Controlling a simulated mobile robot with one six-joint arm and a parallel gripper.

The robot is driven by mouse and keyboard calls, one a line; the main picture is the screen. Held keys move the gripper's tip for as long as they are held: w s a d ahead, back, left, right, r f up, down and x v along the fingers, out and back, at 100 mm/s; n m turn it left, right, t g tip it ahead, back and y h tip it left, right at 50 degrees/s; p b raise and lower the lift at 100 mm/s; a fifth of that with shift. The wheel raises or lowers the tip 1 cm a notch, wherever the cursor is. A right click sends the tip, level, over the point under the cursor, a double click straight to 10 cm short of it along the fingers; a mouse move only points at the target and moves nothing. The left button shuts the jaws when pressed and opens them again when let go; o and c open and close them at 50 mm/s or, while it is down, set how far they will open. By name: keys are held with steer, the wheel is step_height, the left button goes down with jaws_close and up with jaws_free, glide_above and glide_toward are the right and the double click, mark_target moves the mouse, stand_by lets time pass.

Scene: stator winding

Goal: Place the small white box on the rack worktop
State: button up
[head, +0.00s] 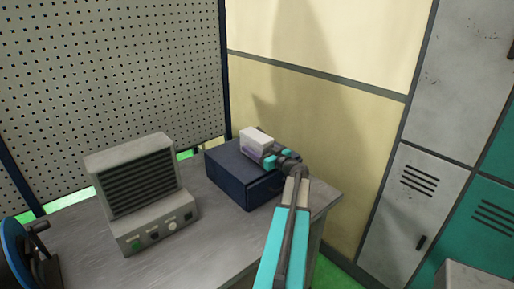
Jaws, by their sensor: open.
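The small white box (257,138), with a purple band low on its side, shows on top of a dark blue drawer box (243,175). My gripper (277,157) is open, with its teal fingers close against the near right side of the white box. I cannot tell whether the fingers touch it or reach around it. The grey worktop (215,222) carries the blue box near its right end. I cannot tell from this view whether this is the rack worktop.
A grey louvred unit (143,190) with knobs stands left of the blue box. A blue reel (14,256) is at the far left. A perforated panel (110,80) rises behind the worktop. Grey and teal lockers (425,200) stand at the right. Bare worktop lies in front of the blue box.

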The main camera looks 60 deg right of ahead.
steer(key=shift+r, duration=0.15)
steer(key=b+v, duration=0.4)
steer(key=v, duration=0.8)
steer(key=shift+b, duration=0.3)
